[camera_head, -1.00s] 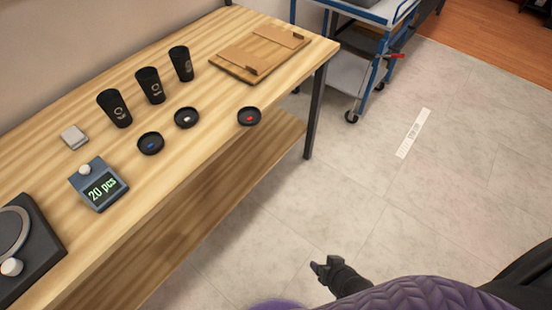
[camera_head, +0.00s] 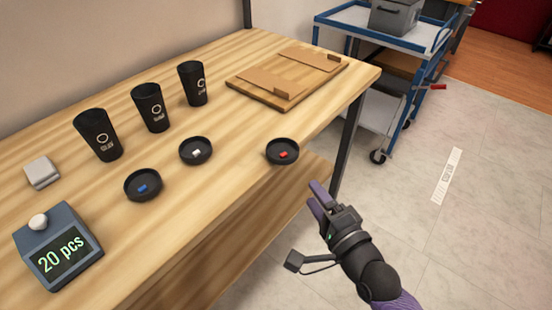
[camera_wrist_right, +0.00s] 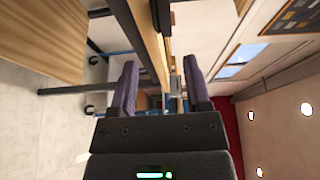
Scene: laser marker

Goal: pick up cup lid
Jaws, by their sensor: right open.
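Three round black cup lids lie on the wooden table. My right gripper (camera_head: 319,198) is open and empty, off the table's front edge, below and to the right of the lid with the red piece. Its two purple fingers show apart in the right wrist view (camera_wrist_right: 160,85), with no lid between them. My left gripper is not in view.
A device reading "20 pcs" (camera_head: 35,256) and a small grey block (camera_head: 41,172) stand at the left of the table (camera_head: 215,205). Wooden boards (camera_head: 265,98) lie at the back right. A blue cart (camera_head: 400,45) stands beyond the table.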

